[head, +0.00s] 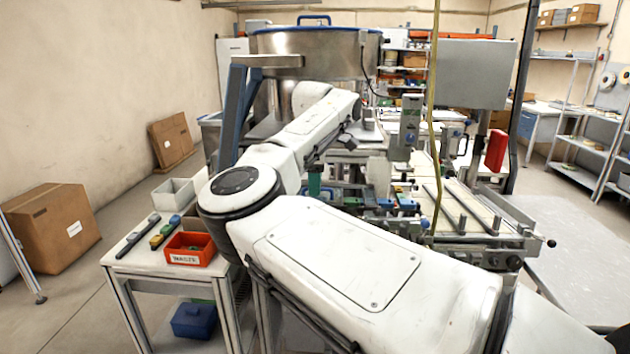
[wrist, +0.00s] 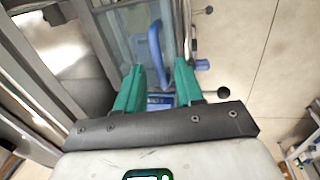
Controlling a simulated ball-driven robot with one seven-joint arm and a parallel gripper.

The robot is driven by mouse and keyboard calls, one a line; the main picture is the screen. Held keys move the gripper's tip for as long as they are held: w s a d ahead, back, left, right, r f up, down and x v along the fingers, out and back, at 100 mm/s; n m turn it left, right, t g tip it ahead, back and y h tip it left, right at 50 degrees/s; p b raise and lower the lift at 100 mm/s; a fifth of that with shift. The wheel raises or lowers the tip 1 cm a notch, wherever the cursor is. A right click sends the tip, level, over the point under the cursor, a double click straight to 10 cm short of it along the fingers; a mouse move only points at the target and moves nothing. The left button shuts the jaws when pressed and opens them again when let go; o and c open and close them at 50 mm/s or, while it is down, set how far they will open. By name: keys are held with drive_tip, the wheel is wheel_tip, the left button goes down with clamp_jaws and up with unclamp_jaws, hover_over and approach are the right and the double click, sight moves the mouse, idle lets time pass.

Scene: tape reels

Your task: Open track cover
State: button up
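In the wrist view a clear bluish panel, which looks like the track cover (wrist: 120,42), lies ahead of my gripper. A blue bar handle (wrist: 155,48) stands on it near its right edge. My gripper (wrist: 158,75) has two green fingers standing apart, with the handle in line with the gap between them. I see space between the handle and the fingers; I cannot tell how deep the handle sits between them. In the head view only a bit of green finger (head: 314,184) shows below my arm, and I cannot make out the cover there.
A steel bowl (head: 285,75) with a blue rim stands behind my arm. A grey box (head: 470,73) and a yellow hose (head: 431,120) are to the right. A side table carries a red bin (head: 190,250). Open floor lies at left.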

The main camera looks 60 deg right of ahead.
clamp_jaws()
idle(1.3)
